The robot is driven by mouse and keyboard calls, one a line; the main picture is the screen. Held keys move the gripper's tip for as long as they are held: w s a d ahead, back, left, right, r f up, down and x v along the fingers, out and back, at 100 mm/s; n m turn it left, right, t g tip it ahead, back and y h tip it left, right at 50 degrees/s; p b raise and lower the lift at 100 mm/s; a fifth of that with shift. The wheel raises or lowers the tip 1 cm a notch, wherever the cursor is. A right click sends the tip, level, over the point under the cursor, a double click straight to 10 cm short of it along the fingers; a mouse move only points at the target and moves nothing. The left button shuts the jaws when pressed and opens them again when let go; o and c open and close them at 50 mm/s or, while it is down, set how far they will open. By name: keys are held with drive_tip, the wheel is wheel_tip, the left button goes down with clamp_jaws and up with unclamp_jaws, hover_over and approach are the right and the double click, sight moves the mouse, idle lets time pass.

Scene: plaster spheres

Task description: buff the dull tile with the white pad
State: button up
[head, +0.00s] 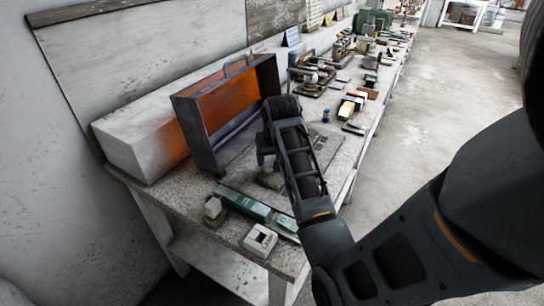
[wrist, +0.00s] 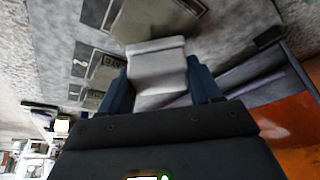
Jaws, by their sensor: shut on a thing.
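My gripper (head: 266,158) hangs over the workbench in front of the orange-lit box, partly hidden behind my own arm in the head view. In the wrist view my gripper (wrist: 158,82) has its blue fingers shut on the white pad (wrist: 157,60), one finger on each side. Just beyond the pad's far edge lies a flat grey-olive plate (wrist: 165,15), which may be the dull tile. I cannot tell whether the pad touches it. Smaller grey plates with dark markings (wrist: 104,66) lie to its left. The head view does not show the pad clearly.
The open dark-framed box (head: 205,145) with an orange inside stands close behind my gripper. A green box (head: 242,203) and a small white box (head: 260,240) sit at the bench's near end. Many small tools crowd the far bench (head: 345,75). The floor at right is clear.

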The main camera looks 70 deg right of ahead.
drive_tip(key=shift+f, duration=0.65)
drive_tip(key=shift+w+a+r, duration=0.1)
drive_tip(key=shift+w+a, duration=0.15)
drive_tip(key=shift+w, duration=0.05)
drive_tip(key=shift+w+a, duration=0.25)
drive_tip(key=shift+w, duration=0.2)
drive_tip(key=shift+s+d, duration=0.5)
drive_tip(key=shift+s, duration=0.3)
drive_tip(key=shift+s+d, duration=0.45)
drive_tip(key=shift+s, duration=0.35)
drive_tip(key=shift+w+a, duration=0.5)
drive_tip(key=shift+w, duration=0.3)
drive_tip(key=shift+w+a, duration=0.45)
drive_tip(key=shift+w, duration=0.35)
drive_tip(key=shift+s+d, duration=0.5)
drive_tip(key=shift+s, duration=0.3)
drive_tip(key=shift+s+d, duration=0.45)
drive_tip(key=shift+s, duration=0.3)
